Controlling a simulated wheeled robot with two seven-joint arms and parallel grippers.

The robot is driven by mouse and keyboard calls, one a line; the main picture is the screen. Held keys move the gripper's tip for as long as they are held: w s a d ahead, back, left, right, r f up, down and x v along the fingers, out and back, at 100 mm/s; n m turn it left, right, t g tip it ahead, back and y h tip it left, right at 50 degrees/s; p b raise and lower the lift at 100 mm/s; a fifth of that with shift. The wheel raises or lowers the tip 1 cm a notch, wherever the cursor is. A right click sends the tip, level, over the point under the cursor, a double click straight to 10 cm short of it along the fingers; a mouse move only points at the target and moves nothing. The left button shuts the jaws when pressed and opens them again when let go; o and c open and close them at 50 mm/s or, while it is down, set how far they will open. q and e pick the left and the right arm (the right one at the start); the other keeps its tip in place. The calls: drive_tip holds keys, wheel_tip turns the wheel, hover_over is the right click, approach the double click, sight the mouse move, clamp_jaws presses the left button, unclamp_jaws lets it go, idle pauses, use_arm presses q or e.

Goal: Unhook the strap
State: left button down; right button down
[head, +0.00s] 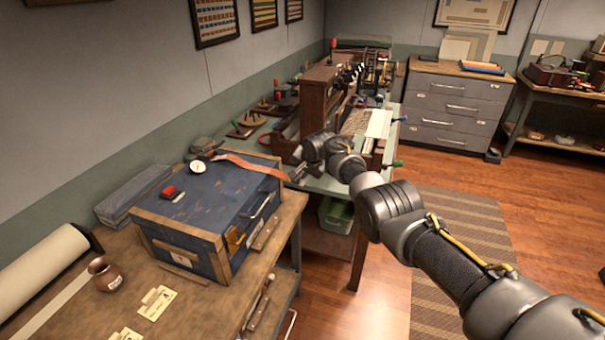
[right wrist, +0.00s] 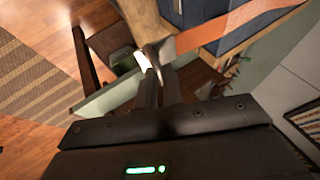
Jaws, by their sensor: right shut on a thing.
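The strap (head: 256,165) is a flat orange-red band. In the head view it lies over the far top edge of a blue case (head: 205,200) with wooden edging, and its right end reaches my right gripper (head: 297,174). In the right wrist view the strap (right wrist: 230,29) runs from the upper right down to the fingertips of my right gripper (right wrist: 157,75), which is shut on its end. The fingers hide the gripped part. Whether the strap's other end is hooked to anything cannot be told. My left gripper is not in view.
A green table (head: 330,185) with a wooden loom-like machine (head: 325,95) stands behind.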

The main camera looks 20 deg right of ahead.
drive_tip(key=shift+w+a+r, duration=0.1)
drive_tip(key=shift+a+r, duration=0.05)
drive_tip(key=shift+r, duration=0.1)
drive_tip(key=c, duration=1.5)
unclamp_jaws()
drive_tip(key=shift+a+f, duration=0.1)
drive_tip(key=shift+f, duration=0.05)
drive_tip(key=shift+c, duration=0.2)
drive_tip(key=shift+d, duration=0.2)
drive_tip(key=shift+s+r+p, duration=0.25)
drive_tip(key=shift+r+p, duration=0.15)
drive_tip(key=shift+r, duration=0.15)
drive_tip(key=v, duration=0.9)
drive_tip(key=shift+s+r, duration=0.2)
